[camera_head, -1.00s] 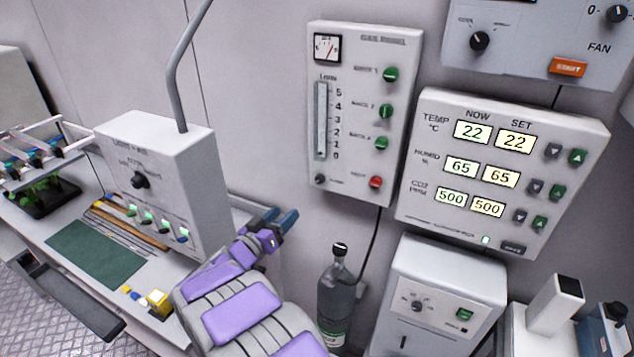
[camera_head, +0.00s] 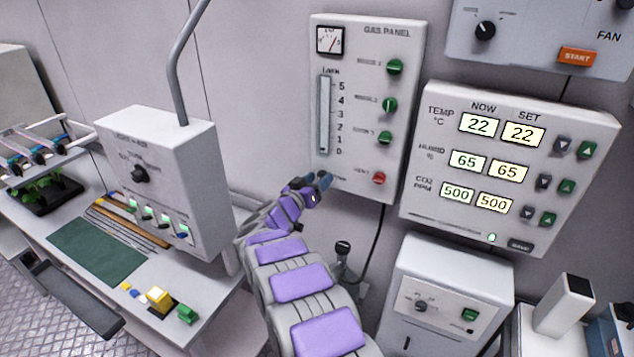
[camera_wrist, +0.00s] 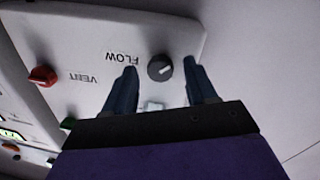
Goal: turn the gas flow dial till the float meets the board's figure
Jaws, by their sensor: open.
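The gas panel (camera_head: 361,110) is a white board on the wall, with a flow tube (camera_head: 324,115) and a scale from 0 to 5 on its left side. I cannot make out the float in the tube. The flow dial (camera_wrist: 160,68) is a dark grey knob with a pale mark, beside the word FLOW in the wrist view. In the head view my gripper (camera_head: 318,181) covers it at the panel's lower left corner. In the wrist view my gripper (camera_wrist: 162,82) is open, its two blue fingers on either side of the dial, apparently not touching it.
A red vent knob (camera_head: 378,178) and several green knobs sit on the panel's right side. A display panel (camera_head: 508,168) is to the right. A white box with a dial (camera_head: 158,180) stands at left. A gas bottle's top (camera_head: 343,247) is below, partly hidden by my arm.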

